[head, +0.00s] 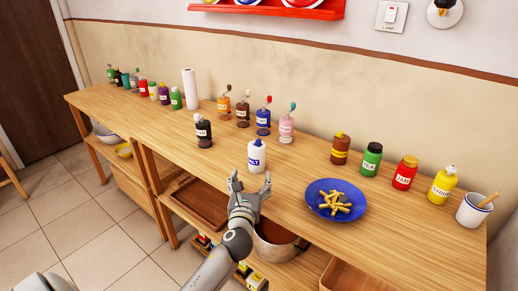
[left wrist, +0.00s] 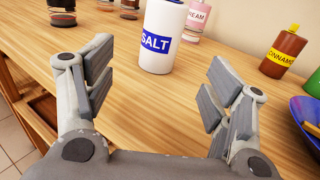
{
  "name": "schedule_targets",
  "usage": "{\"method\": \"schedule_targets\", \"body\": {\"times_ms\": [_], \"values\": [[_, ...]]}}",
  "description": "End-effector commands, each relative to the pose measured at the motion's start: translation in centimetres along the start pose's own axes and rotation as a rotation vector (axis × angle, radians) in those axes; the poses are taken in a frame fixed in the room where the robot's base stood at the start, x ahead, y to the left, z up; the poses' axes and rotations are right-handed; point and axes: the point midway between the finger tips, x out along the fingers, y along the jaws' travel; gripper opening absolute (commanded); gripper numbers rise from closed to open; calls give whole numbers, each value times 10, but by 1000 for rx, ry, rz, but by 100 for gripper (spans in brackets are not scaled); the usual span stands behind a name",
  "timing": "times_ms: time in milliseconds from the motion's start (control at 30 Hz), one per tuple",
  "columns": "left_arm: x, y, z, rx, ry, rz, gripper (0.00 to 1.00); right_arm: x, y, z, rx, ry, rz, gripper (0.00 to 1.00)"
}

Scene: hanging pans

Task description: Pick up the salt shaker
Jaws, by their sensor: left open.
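The salt shaker (head: 257,157) is a white bottle with a blue label, standing upright on the wooden counter near its front edge. My left gripper (head: 250,183) is open and empty, just in front of the shaker. In the left wrist view, the shaker (left wrist: 161,38) stands beyond and between the two spread fingers of my left gripper (left wrist: 155,95), apart from both of them. Its top is cut off in that view. My right gripper is not in view.
A blue plate (head: 313,200) of fries lies right of the shaker. A dark bottle (head: 203,132) stands to the left, and several dispensers (head: 263,120) stand behind. Spice bottles (head: 372,160) line the right. A pot (head: 275,243) sits on the shelf below.

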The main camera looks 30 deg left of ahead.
Motion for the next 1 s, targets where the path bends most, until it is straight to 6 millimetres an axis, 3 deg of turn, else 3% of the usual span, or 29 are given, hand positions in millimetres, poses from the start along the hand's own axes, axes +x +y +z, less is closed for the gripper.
{"method": "schedule_targets", "body": {"times_ms": [233,533,667,1000], "values": [[22,0,0,-2,1,1,76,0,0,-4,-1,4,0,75],[55,0,-1,-1,2,0,76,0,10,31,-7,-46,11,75],[62,-1,0,-2,1,0,76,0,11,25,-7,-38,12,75],[102,-2,1,-2,1,1,76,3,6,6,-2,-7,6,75]]}}
